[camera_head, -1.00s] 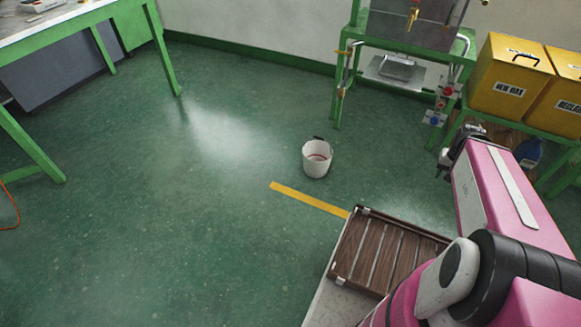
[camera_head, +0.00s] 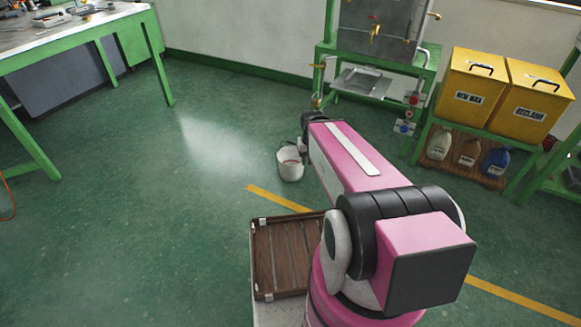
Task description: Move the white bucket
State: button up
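The white bucket (camera_head: 289,166) stands upright on the green floor near the middle of the view. My pink arm reaches out from the lower right, and its far end is just right of the bucket and overlaps its upper right side in the picture. My gripper (camera_head: 303,145) is mostly hidden behind the arm; only a dark part shows beside the bucket's rim. I cannot tell whether it touches the bucket or whether its fingers are open. The bucket's handle is hard to make out.
A green machine stand (camera_head: 372,92) is behind. Yellow boxes (camera_head: 470,91) sit on a green shelf with bottles below, at right. A green workbench (camera_head: 78,34) is at upper left. A wooden slatted rack (camera_head: 277,253) is in front. The floor left of the bucket is clear.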

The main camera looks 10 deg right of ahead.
aim_at(292, 158)
jog(key=i, duration=1.3)
